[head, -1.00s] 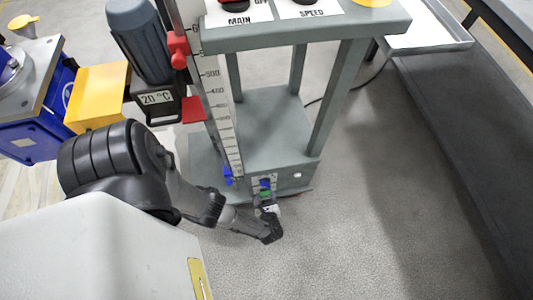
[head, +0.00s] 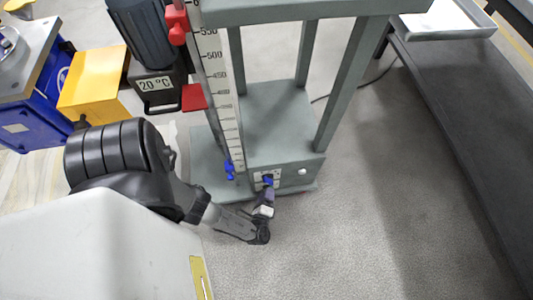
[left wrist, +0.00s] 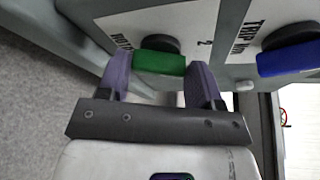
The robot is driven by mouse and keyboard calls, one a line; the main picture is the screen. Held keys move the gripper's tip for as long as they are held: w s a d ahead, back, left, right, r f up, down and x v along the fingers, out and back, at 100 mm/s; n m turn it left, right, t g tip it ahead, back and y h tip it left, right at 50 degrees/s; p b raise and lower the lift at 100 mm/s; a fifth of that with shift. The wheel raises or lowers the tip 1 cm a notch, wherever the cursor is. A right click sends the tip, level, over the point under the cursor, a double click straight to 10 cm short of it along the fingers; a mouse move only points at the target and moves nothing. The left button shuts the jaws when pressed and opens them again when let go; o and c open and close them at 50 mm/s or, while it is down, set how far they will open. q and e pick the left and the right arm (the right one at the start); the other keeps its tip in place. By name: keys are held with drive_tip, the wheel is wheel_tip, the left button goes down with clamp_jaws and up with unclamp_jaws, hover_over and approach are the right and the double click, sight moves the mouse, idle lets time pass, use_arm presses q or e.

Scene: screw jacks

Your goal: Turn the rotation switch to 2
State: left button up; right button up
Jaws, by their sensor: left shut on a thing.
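A switch with a green handle (left wrist: 160,62) and a dark round base sits on a white label plate in the left wrist view. A "2" (left wrist: 207,42) is printed on the plate to the right of the base; other lettering at left is partly covered by a finger. My left gripper (left wrist: 160,68) has its purple fingers on either side of the green handle and is shut on it. In the head view the left gripper (head: 265,196) is at the front of the jack's low base box, and the green handle is hidden there. My right gripper is not in view.
A second switch with a blue handle (left wrist: 288,58) sits close to the right. The grey jack frame (head: 285,112) stands above, with a scale (head: 222,85) carrying a blue pointer (head: 229,167). The floor right of the base is clear.

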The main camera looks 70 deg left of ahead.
use_arm(q)
drive_tip(key=shift+f+n+t+y+b, duration=0.15)
drive_tip(key=shift+n+t+y+b, duration=0.15)
drive_tip(key=shift+n, duration=0.7)
drive_tip(key=shift+f+n+t+y+b, duration=0.2)
drive_tip(key=shift+n+t+b, duration=0.1)
drive_tip(key=shift+n, duration=0.7)
drive_tip(key=shift+s+n, duration=0.1)
drive_tip(key=shift+n, duration=0.2)
drive_tip(key=o, duration=0.9)
drive_tip(key=shift+p+v, duration=0.3)
drive_tip(key=shift+v, duration=6.65)
